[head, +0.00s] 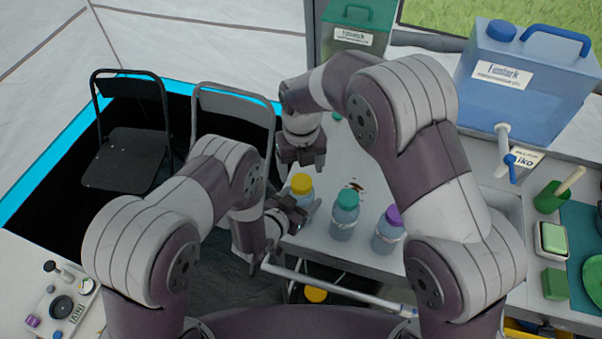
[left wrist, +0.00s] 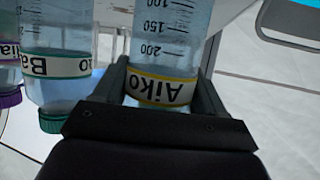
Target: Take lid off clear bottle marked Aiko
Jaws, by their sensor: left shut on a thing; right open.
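The clear bottle marked Aiko (left wrist: 165,50) has a yellow-edged name label and shows upside down in the left wrist view. My left gripper (left wrist: 165,105) is shut on it around the label. In the head view the yellow lid (head: 301,182) is on top of this bottle, with my left gripper (head: 298,212) just below it at the table's left edge. The lid is hidden in the left wrist view. My right gripper (head: 302,163) is open and empty, just behind the yellow lid in the picture and apart from it.
A teal-lidded bottle (head: 344,217) and a purple-lidded bottle (head: 389,232) stand to the right on the white table (head: 315,240). A large blue water container (head: 520,85) and a green container (head: 345,38) stand at the back. Folding chairs (head: 125,150) are at left.

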